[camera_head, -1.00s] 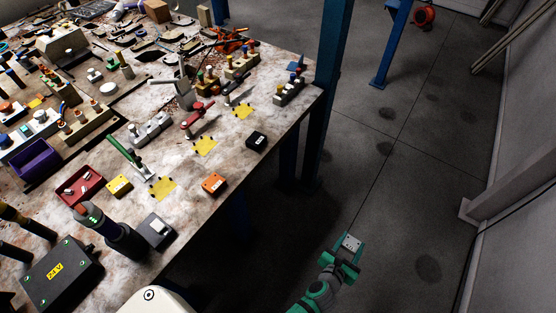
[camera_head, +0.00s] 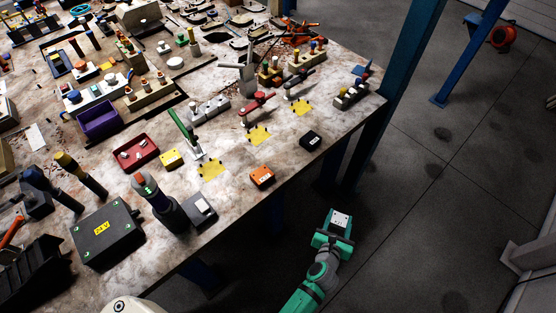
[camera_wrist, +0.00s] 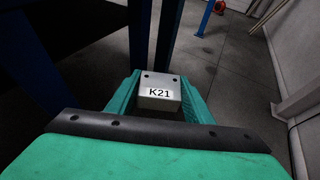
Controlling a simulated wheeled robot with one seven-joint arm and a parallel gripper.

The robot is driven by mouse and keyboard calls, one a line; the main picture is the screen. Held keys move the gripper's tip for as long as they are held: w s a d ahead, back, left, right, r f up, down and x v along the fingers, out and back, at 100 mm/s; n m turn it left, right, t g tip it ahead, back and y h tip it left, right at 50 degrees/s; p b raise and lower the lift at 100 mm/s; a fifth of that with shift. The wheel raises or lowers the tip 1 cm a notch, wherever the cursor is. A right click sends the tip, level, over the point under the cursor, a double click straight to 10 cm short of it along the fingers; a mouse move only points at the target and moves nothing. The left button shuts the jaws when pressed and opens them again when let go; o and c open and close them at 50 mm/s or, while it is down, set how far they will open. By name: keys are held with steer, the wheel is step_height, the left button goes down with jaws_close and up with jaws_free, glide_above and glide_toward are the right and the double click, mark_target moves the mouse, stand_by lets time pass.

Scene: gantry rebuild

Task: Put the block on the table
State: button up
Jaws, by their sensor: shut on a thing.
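My gripper (camera_head: 333,238) is at the lower right of the head view, out over the floor and beyond the table's near edge. It is shut on a pale grey block (camera_head: 340,219). In the wrist view the block (camera_wrist: 159,93) sits between the two green fingers and bears the label K21, with dark holes in its top. The table (camera_head: 240,207) has a worn, stained top and fills the left and middle of the head view. The block is apart from the table.
A blue post (camera_head: 405,75) stands at the table's right corner.

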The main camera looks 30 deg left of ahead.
steer(key=w+a+r+n+g+y, duration=0.1)
steer(key=w+a+r+n+y, duration=0.15)
steer(key=r, duration=0.75)
steer(key=w+a+r+n+g+y, duration=0.1)
steer(key=a+r+n+y, duration=0.3)
steer(key=r, duration=0.6)
steer(key=s+a+r+n+g+y, duration=0.3)
steer(key=s+a+r, duration=0.1)
steer(key=s+r, duration=0.25)
steer(key=s+a+r+n+g+y, duration=0.25)
steer(key=s+r+n+g, duration=0.2)
steer(key=r, duration=0.35)
steer(key=m, duration=0.1)
glide_above(286, 161)
steer(key=s+d, duration=0.1)
steer(key=shift+t+h, duration=0.3)
steer(key=shift+t, duration=0.05)
step_height(286, 161, down, 8)
steer(key=shift+s+r, duration=0.1)
steer(key=shift+s, duration=0.05)
steer(key=shift+w+a+f, duration=0.3)
steer(key=shift+w+f, duration=0.1)
steer(key=shift+f, duration=0.25)
steer(key=shift+w+a+f, duration=0.1)
steer(key=shift+w+f, duration=0.05)
steer(key=shift+f, duration=0.8)
steer(key=shift+w+a+f, duration=0.1)
steer(key=shift+f, duration=0.8)
steer(key=shift+f, duration=0.1)
